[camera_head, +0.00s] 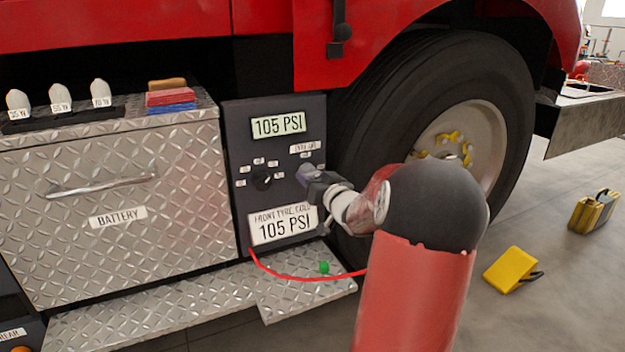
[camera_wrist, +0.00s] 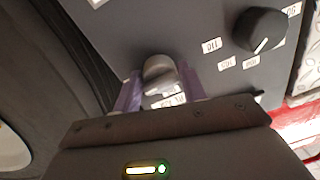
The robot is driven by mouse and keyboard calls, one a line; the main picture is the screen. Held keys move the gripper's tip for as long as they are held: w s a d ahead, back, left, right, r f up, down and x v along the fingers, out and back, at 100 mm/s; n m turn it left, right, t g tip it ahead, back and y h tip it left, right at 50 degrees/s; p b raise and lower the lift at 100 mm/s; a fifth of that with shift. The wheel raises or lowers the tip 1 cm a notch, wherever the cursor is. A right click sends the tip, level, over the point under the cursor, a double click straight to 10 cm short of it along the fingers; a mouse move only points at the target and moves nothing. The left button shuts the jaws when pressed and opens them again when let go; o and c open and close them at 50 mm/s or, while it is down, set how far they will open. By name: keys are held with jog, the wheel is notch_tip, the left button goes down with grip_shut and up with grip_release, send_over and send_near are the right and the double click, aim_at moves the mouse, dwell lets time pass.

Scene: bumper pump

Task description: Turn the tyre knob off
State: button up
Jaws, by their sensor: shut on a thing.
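The tyre knob (camera_wrist: 159,72) is a small grey knob with a pale line on it, on the dark panel (camera_head: 232,125). In the wrist view it sits between the two purple fingers of my gripper (camera_wrist: 160,88), which is shut on it. In the head view my gripper (camera_head: 311,179) is at the panel's right side, below a small white label, and hides the knob. A second, black dial knob (camera_head: 262,180) is to the left, ringed by number labels; it also shows at the upper right of the wrist view (camera_wrist: 261,29). Part of a label under the tyre knob is covered.
The panel display (camera_head: 279,125) reads 105 PSI; a lower plate (camera_head: 282,226) reads front tyre, cold 105 PSI. A large tyre (camera_head: 440,85) stands close on the right. A metal battery box (camera_head: 120,200) is on the left. A red hose (camera_head: 300,278) lies below.

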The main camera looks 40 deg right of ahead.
jog(key=n+b, duration=0.2)
jog(key=n, duration=0.1)
jog(key=n+b, duration=0.2)
jog(key=n, duration=0.1)
jog(key=n+b, duration=0.2)
jog(key=n, duration=0.1)
jog(key=shift+s+d+n+g, duration=0.1)
jog(key=shift+d+n+g, duration=0.15)
jog(key=shift+n+g, duration=0.15)
jog(key=n+b, duration=0.3)
jog(key=n, duration=0.1)
jog(key=shift+r+h, duration=0.2)
jog(key=shift+h, duration=0.2)
jog(key=shift+d+r+n+b, duration=0.15)
jog(key=shift+n+b, duration=0.4)
jog(key=shift+n, duration=0.85)
jog(key=shift+r, duration=0.1)
jog(key=o, duration=0.7)
jog(key=shift+o, duration=0.9)
